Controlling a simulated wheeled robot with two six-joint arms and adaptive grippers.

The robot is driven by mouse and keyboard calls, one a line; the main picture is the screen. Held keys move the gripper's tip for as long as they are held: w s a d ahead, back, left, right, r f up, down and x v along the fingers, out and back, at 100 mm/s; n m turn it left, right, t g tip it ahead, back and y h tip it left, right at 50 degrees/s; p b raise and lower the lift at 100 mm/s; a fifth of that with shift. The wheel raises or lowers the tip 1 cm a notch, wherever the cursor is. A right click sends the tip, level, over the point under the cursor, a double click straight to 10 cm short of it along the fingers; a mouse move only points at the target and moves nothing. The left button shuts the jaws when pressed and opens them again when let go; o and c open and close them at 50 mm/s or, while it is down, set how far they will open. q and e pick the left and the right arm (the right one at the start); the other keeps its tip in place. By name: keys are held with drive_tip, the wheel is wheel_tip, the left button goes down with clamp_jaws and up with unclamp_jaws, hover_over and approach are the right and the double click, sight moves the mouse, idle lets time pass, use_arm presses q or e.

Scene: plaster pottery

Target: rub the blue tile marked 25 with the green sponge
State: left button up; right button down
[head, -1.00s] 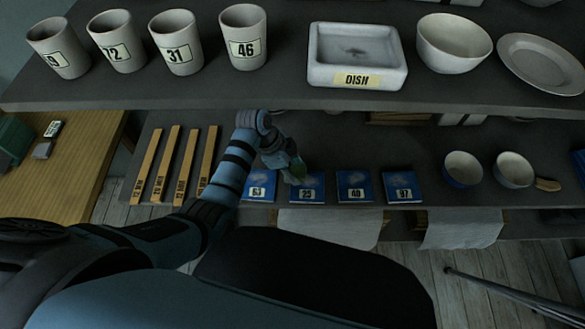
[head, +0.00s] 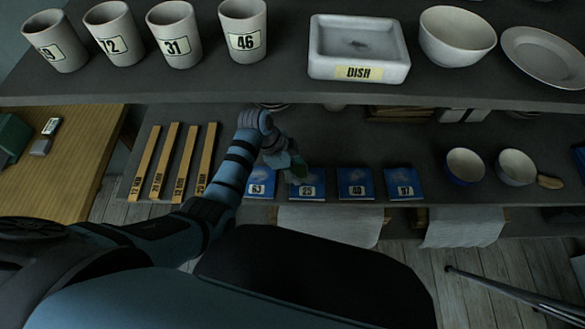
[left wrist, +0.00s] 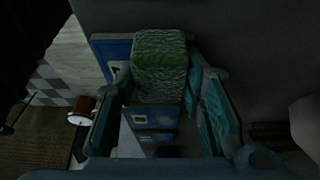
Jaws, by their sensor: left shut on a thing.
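The blue tile marked 25 (head: 312,191) lies on the lower shelf, between the tiles marked 63 (head: 260,184) and 40 (head: 355,185). My left gripper (head: 293,172) is over its upper left part and covers some of it. The gripper is shut on the green sponge (left wrist: 160,65), which stands out between the fingers in the left wrist view. In the head view only a little of the green shows. I cannot tell whether the sponge touches the tile. My right gripper is not in view.
The tile marked 97 (head: 405,184) lies at the row's right end. Several wooden sticks (head: 175,165) lie left of the tiles, and two bowls (head: 465,166) stand to the right. The upper shelf (head: 275,85) holds cups, a dish (head: 358,50), a bowl and a plate.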

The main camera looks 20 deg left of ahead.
use_arm(q)
drive_tip(key=d, duration=0.1)
drive_tip(key=w+d, duration=0.1)
drive_tip(key=d, duration=0.1)
drive_tip(key=shift+d+r, duration=0.1)
drive_tip(key=shift+d, duration=0.1)
drive_tip(key=shift+w+d+b, duration=0.15)
drive_tip(key=shift+d, duration=0.75)
drive_tip(key=shift+w+d+b, duration=0.15)
drive_tip(key=shift+d, duration=0.75)
drive_tip(key=shift+s+a+f, duration=0.1)
drive_tip(key=shift+f, duration=0.1)
drive_tip(key=a+p, duration=0.2)
drive_tip(key=shift+s+a+r+p, duration=0.15)
drive_tip(key=shift+s+a+p, duration=0.15)
drive_tip(key=shift+a, duration=0.05)
drive_tip(key=shift+s+a+p, duration=0.15)
drive_tip(key=shift+a+p, duration=0.15)
drive_tip(key=shift+a, duration=0.55)
drive_tip(key=shift+s+a+p, duration=0.15)
drive_tip(key=shift+a+p, duration=0.2)
drive_tip(key=shift+a, duration=0.3)
drive_tip(key=shift+s+a+p, duration=0.15)
drive_tip(key=shift+a+p, duration=0.2)
drive_tip(key=shift+a, duration=0.45)
wheel_tip(320, 180, up, 5)
drive_tip(key=p, duration=0.4)
drive_tip(key=shift+d, duration=0.1)
drive_tip(key=shift+r, duration=0.45)
